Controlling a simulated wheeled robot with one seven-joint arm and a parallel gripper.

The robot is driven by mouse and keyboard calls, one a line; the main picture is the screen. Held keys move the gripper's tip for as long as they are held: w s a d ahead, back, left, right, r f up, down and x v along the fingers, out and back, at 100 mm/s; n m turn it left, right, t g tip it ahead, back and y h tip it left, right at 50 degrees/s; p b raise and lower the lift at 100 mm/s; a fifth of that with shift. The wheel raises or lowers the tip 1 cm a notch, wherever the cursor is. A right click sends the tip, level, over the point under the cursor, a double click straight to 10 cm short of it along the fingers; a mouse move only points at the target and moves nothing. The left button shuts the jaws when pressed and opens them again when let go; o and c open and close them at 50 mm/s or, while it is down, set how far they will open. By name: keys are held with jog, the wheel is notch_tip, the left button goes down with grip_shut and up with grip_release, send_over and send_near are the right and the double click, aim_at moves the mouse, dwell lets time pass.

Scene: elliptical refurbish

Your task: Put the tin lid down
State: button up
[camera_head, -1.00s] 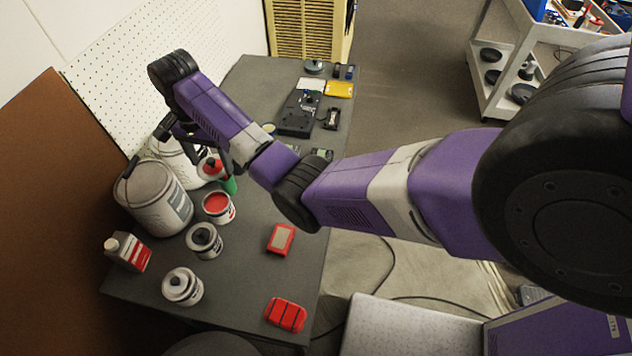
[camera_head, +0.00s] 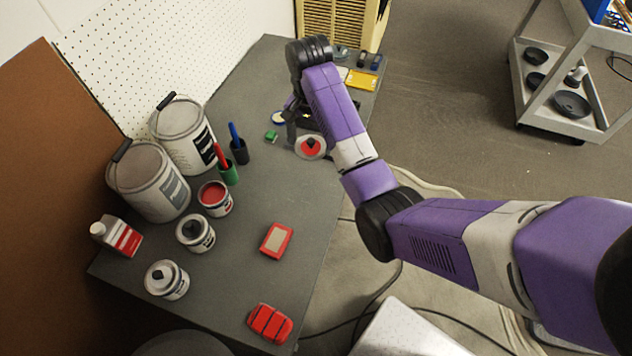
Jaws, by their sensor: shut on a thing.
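The tin lid (camera_head: 311,149) is a round pale disc with a red and dark middle. It is at the far part of the grey workbench, under my gripper (camera_head: 304,136). My gripper is shut on the lid; the fingertips are small and partly hidden by the arm. I cannot tell whether the lid touches the bench top. An open tin of red paint (camera_head: 215,199) stands nearer, to the left of the lid.
Green and dark pen cups (camera_head: 229,174) (camera_head: 239,152) stand left of the lid. The bench (camera_head: 255,204) is bare between the open tin and lid.

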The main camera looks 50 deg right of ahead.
aim_at(310, 148)
notch_tip(310, 148, down, 18)
jog(key=shift+a+r+b, duration=0.1)
jog(key=shift+b, duration=0.75)
jog(key=shift+f, duration=0.2)
jog(key=o, duration=1.3)
notch_tip(310, 148, up, 12)
jog(key=shift+r, duration=0.2)
